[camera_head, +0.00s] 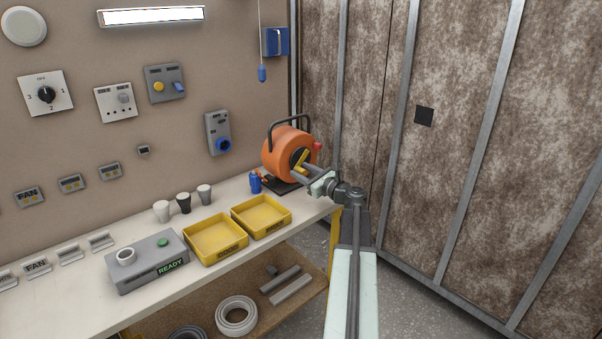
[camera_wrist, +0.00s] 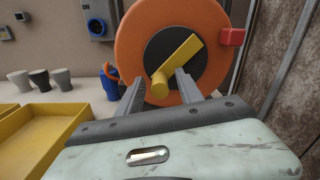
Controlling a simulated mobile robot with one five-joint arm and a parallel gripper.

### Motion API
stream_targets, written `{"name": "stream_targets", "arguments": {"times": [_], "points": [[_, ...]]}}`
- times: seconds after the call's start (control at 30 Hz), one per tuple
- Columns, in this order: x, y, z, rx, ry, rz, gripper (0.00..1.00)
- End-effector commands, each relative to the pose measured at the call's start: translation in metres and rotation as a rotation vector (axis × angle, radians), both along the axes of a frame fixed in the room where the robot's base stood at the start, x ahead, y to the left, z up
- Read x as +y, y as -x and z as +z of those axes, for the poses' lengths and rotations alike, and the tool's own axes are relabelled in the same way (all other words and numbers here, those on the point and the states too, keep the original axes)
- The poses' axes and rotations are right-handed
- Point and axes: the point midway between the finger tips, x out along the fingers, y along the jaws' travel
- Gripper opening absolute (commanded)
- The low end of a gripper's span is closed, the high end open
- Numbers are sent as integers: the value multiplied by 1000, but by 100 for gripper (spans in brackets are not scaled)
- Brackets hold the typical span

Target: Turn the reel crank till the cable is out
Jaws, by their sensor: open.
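The orange cable reel (camera_head: 283,148) stands on a dark base at the far right end of the bench, with a dark carry handle on top. Its yellow crank (camera_head: 301,160) is on the face turned to my arm. In the wrist view the reel (camera_wrist: 133,40) fills the middle, and the crank (camera_wrist: 180,62) slants from upper right down to a round knob at lower left. My gripper (camera_head: 308,173) is open in front of the reel. In the wrist view its fingers (camera_wrist: 160,82) stand apart on either side of the crank knob. I cannot tell whether they touch it.
A blue bottle-like item (camera_head: 255,183) stands left of the reel. Two yellow trays (camera_head: 218,258), several cups (camera_head: 183,203) and a grey READY box (camera_head: 150,272) line the bench. A red part (camera_wrist: 231,37) projects from the reel's right side. A panelled wall (camera_head: 450,150) rises at right.

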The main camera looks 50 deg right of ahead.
Motion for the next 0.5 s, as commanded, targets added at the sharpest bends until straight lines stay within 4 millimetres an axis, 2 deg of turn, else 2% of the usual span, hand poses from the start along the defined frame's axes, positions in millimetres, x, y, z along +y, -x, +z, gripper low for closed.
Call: {"name": "stream_targets", "arguments": {"times": [0.27, 0.3, 0.43, 0.5], "points": [[0, -4, 0, 0, 1, 1, 43], [0, -4, 0, 0, 1, 1, 38], [0, -4, 0, 0, 1, 1, 2], [0, -4, 0, 0, 1, 1, 0]]}}
